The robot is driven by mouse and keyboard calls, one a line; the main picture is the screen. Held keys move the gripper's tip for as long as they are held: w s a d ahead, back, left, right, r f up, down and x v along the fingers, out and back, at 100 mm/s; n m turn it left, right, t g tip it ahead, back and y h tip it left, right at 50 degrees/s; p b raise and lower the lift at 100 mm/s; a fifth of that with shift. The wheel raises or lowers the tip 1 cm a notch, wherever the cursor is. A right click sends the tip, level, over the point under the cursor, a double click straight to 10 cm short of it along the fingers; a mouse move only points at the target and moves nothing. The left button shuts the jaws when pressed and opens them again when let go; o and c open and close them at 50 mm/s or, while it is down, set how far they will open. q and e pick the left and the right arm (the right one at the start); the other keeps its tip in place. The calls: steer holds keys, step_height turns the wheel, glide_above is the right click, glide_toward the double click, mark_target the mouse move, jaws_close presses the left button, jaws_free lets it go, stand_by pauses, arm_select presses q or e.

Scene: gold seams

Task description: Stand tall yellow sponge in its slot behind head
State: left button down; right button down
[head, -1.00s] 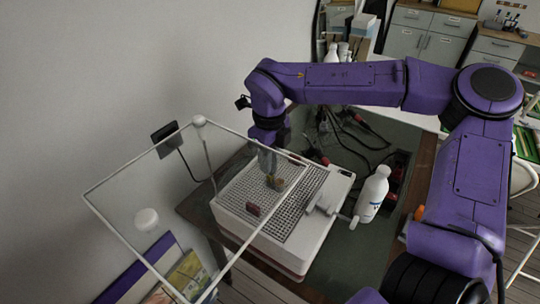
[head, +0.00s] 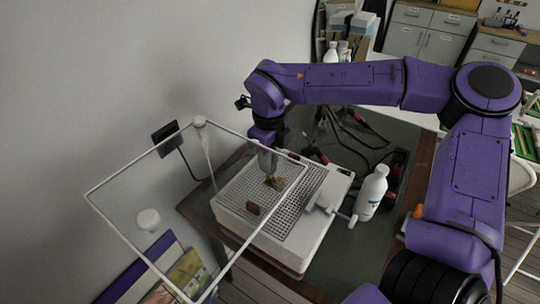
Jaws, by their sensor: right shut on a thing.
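My right gripper (head: 269,170) points down over the perforated grid bed (head: 283,216) of a white machine (head: 300,248). A white head-like part (head: 322,199) sits at the right side of the bed. I cannot make out the slot. My left gripper is not in view.
A small dark red block (head: 252,209) stands on the bed. A clear lid with a white frame (head: 124,169) is raised at the left. A white bottle (head: 371,193) stands right of the machine. Dark cables (head: 352,135) lie behind it on the green table (head: 347,256).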

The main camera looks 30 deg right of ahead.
steer(key=shift+p, duration=0.35)
steer(key=shift+f+b, duration=1.5)
steer(key=shift+f, duration=1.15)
stand_by(1.5)
steer(key=c, duration=0.8)
jaws_free()
steer(key=shift+r, duration=0.1)
step_height(320, 180, up, 7)
steer(key=p, duration=0.7)
